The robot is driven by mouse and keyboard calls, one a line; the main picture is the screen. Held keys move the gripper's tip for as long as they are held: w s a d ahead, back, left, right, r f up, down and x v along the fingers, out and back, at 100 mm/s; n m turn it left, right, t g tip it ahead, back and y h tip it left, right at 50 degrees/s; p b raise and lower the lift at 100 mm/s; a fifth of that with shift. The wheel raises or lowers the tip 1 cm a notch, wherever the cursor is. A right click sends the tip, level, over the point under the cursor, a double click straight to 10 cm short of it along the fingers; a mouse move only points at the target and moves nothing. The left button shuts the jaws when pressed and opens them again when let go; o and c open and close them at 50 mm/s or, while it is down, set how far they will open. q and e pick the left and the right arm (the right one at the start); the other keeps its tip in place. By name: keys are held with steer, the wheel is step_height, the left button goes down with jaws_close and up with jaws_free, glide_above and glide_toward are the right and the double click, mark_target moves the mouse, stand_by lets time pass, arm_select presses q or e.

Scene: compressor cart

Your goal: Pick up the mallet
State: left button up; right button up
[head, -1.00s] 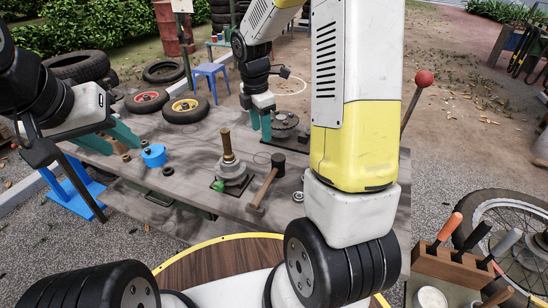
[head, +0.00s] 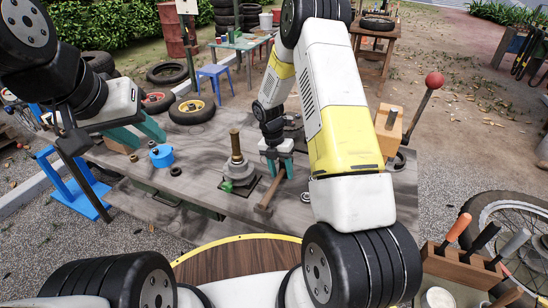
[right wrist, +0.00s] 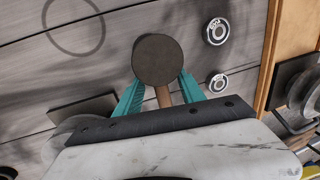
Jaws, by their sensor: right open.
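The mallet has a dark round head (right wrist: 157,60) and a wooden handle (head: 270,192). I see no clear contact. My left gripper (head: 140,131) is open and empty above the left part of the bench.
Two metal rings (right wrist: 217,31) lie to the right in the right wrist view. A wooden block (head: 389,128) stands at the bench's right.

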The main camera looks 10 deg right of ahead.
steer(key=shift+s+f, duration=0.1)
steer(key=shift+f, duration=0.5)
jaws_close()
steer(key=shift+r, duration=0.1)
stand_by(0.9)
